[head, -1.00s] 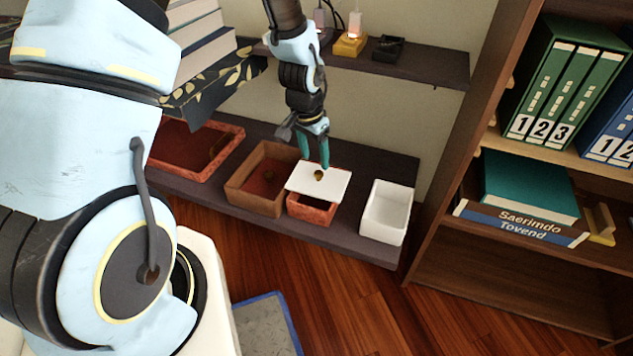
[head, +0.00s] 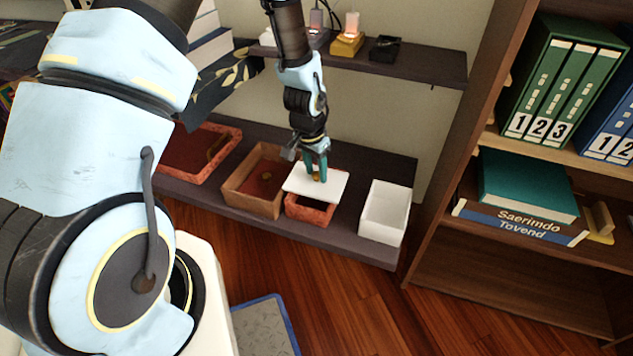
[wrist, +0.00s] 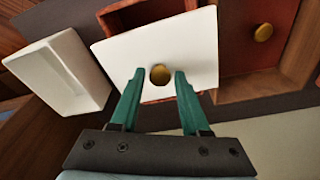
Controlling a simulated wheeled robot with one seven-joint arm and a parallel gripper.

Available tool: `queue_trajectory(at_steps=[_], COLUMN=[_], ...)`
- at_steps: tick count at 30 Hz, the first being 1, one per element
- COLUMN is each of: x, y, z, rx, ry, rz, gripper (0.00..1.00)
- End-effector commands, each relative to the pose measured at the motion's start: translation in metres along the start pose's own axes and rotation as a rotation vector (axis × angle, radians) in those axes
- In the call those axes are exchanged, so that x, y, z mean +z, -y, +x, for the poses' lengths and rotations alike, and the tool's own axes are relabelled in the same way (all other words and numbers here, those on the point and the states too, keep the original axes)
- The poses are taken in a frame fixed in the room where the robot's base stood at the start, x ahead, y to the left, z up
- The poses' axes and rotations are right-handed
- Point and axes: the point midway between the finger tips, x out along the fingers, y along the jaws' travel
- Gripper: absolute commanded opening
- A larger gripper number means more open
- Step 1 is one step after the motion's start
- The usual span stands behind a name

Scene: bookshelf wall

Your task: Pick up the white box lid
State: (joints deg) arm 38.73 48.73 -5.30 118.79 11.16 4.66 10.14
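The white box lid (head: 330,186) is a flat white panel with a small round brass knob. It lies over the back part of a small reddish box (head: 310,208), leaving the front of that box open. The lid (wrist: 196,45) fills the middle of the wrist view, with its knob (wrist: 160,75) between my fingertips. My gripper (head: 317,178) points down at the knob; its green fingers (wrist: 158,78) are apart on either side of it, with gaps visible. A white open box (head: 386,212) stands to the right of the reddish box.
A brown box (head: 240,188) with a brass knob inside stands close on the left, and a red tray (head: 228,150) is further left. A shelf (head: 425,68) with small items hangs above. A bookcase (head: 445,160) stands at the right.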

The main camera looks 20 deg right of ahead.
Motion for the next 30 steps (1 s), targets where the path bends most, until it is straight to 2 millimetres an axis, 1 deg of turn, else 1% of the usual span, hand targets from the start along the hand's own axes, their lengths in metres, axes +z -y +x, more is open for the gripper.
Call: queue_trajectory(at_steps=[1,9,11,12,26,28,30], x=[0.000,0.000,0.000,0.000,0.000,-0.001,-0.003], y=[0.000,0.000,0.000,0.000,0.000,0.000,0.001], z=[0.000,0.000,0.000,0.000,-0.001,-0.005,-0.013], rx=[0.000,0.000,0.000,0.000,0.000,-0.001,-0.001], ry=[0.000,0.000,0.000,0.000,-0.001,-0.002,-0.004], rz=[0.000,0.000,0.000,0.000,0.000,0.000,0.000], gripper=[0.39,0.09,0.02,0.00,0.00,0.00,0.00])
